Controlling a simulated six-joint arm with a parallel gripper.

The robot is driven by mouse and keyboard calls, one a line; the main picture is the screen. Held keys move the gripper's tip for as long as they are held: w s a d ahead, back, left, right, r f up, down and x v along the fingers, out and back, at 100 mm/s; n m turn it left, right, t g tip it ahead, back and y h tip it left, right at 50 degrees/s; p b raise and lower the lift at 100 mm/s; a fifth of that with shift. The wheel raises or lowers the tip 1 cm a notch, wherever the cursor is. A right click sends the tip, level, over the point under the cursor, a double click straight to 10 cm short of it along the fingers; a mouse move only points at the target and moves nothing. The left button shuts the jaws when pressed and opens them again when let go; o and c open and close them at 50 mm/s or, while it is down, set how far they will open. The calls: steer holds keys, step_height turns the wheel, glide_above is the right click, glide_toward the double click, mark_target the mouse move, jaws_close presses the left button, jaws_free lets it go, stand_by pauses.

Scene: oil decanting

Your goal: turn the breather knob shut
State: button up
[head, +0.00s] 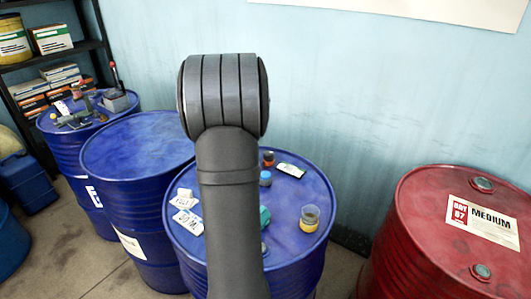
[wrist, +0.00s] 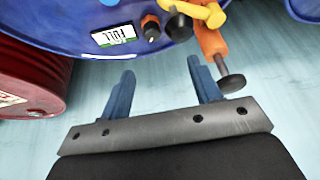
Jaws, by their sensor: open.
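In the wrist view my gripper (wrist: 162,88) is open, with two blue fingers apart and nothing between them. An orange fitting (wrist: 213,45) with a yellow lever (wrist: 203,12) stands beyond the right finger at the drum's edge. A round black knob (wrist: 231,84) sits at the fitting's near end, close to the right finger. Another black knob (wrist: 178,26) shows left of the lever. I cannot tell which one is the breather knob. The blue drum (wrist: 50,25) carries these parts. In the head view my arm hides the fitting and my gripper.
The drum (head: 316,190) also bears a cup of yellow liquid (head: 310,219), a blue-capped jar (head: 265,178), cards (head: 187,222), a small orange-and-black item (wrist: 151,28) and a FULL card (wrist: 114,36). A red drum (head: 420,215) stands right; another blue drum (head: 130,150) stands left. The wall (head: 370,90) is behind.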

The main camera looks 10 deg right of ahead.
steer(key=x, duration=0.6)
steer(key=d+x, duration=0.1)
steer(key=x, duration=0.5)
steer(key=d+x, duration=0.1)
steer(key=x, duration=0.5)
steer(key=shift+s+r, duration=0.2)
steer(key=shift+r, duration=0.05)
steer(key=c, duration=1)
